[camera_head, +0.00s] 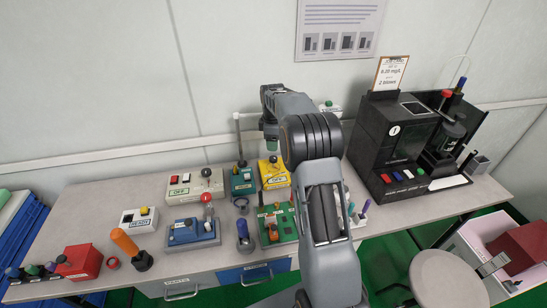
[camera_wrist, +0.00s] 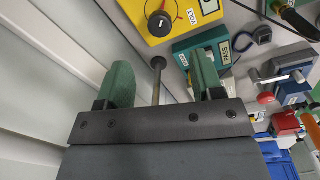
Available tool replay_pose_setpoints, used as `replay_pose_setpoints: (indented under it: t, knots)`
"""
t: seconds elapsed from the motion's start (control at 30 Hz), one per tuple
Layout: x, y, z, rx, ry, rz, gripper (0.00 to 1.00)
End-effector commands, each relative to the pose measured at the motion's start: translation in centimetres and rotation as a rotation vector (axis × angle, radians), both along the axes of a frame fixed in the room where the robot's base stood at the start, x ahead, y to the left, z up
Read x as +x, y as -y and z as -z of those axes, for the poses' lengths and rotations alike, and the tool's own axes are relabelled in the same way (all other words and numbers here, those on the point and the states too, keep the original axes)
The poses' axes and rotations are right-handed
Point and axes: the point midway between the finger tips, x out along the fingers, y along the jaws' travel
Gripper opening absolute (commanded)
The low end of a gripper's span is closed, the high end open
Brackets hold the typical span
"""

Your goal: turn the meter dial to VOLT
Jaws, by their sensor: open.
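The yellow meter (camera_head: 275,180) stands on the bench near the wall, just below my gripper in the head view. In the wrist view the meter (camera_wrist: 150,12) is cut off by the top edge. The dial's exact setting is too small to read. My gripper (camera_wrist: 163,82) is open, its two green fingers apart and not touching the dial. In the head view the gripper (camera_head: 269,130) hangs above and behind the meter, partly hidden by my arm.
A green circuit board (camera_head: 277,228) lies in front, and a large black machine (camera_head: 385,150) stands right.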

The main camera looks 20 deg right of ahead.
Motion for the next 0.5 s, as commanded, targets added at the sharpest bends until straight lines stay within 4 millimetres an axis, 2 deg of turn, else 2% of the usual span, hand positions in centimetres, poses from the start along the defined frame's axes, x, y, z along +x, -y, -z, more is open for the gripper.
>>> replay_pose_setpoints:
  t: [0.03,0.2,0.5]
  knots:
    - [0.0,0.0,1.2,0.001,-0.005,0.001,0.61]
    - [0.1,0.1,4.2,0.001,-0.003,0.001,0.61]
    - [0.3,0.2,7.7,0.000,-0.001,0.002,0.61]
